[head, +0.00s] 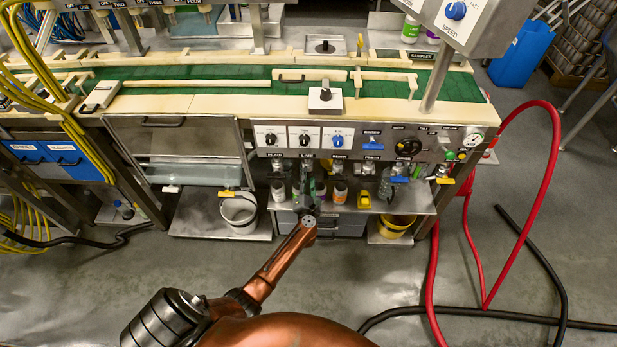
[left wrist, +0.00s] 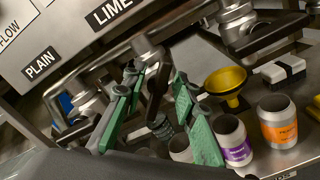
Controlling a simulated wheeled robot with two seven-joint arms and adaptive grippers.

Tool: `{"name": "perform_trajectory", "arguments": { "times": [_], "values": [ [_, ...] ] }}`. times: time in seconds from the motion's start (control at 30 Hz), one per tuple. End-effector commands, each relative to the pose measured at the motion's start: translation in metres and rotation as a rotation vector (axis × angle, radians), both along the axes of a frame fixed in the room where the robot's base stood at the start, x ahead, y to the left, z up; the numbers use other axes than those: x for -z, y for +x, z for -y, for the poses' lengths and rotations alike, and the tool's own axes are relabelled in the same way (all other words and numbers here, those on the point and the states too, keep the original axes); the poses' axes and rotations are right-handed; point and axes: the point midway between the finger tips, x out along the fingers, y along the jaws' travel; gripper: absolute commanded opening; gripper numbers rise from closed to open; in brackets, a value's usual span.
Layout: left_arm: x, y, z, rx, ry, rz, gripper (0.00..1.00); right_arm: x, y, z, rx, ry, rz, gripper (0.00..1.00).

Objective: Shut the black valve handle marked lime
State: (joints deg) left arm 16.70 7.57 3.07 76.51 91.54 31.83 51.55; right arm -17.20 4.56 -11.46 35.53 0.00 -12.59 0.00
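The sign LIME (left wrist: 112,12) is on the panel in the left wrist view. Below it a steel pipe and valve carry a black handle (left wrist: 156,88), which hangs down between my green fingers. My left gripper (left wrist: 160,112) is open, with one finger on each side of the handle; I cannot tell whether either finger touches it. In the head view my left gripper (head: 309,183) is below the LIME label (head: 308,154) and hides most of that valve. My right gripper is in neither view.
The PLAIN valve (left wrist: 90,100) is close on the left. A yellow funnel (left wrist: 226,82), a purple-labelled can (left wrist: 232,140) and an orange-labelled can (left wrist: 278,120) stand close on the right. The panel (head: 370,138) is above; open floor (head: 380,270) lies in front.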

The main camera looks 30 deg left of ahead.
Motion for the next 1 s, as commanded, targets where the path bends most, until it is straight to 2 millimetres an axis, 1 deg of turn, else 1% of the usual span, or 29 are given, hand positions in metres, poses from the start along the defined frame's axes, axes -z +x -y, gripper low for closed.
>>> {"name": "perform_trajectory", "arguments": {
  "times": [0.07, 0.17, 0.27, 0.5, 0.7, 0.83, 1.0],
  "values": [
    [0.000, -0.001, 0.001, 0.000, -0.001, 0.001, 0.27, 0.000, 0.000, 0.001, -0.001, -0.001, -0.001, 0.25],
    [0.002, -0.009, 0.005, -0.001, -0.003, -0.001, 0.27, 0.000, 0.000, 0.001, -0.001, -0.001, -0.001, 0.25],
    [0.002, -0.023, 0.013, -0.001, -0.004, -0.001, 0.27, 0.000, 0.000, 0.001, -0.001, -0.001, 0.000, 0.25],
    [0.001, -0.066, 0.040, -0.001, -0.004, -0.001, 0.27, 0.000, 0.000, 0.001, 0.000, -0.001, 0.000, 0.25],
    [0.001, -0.092, 0.056, 0.000, -0.001, -0.001, 0.27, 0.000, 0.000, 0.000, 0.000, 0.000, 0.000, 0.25],
    [0.001, -0.100, 0.062, 0.000, -0.001, -0.001, 0.27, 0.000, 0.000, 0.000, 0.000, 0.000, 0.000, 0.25],
    [0.000, -0.102, 0.063, 0.000, 0.000, 0.000, 0.27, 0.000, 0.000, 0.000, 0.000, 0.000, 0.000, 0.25]
  ]
}}
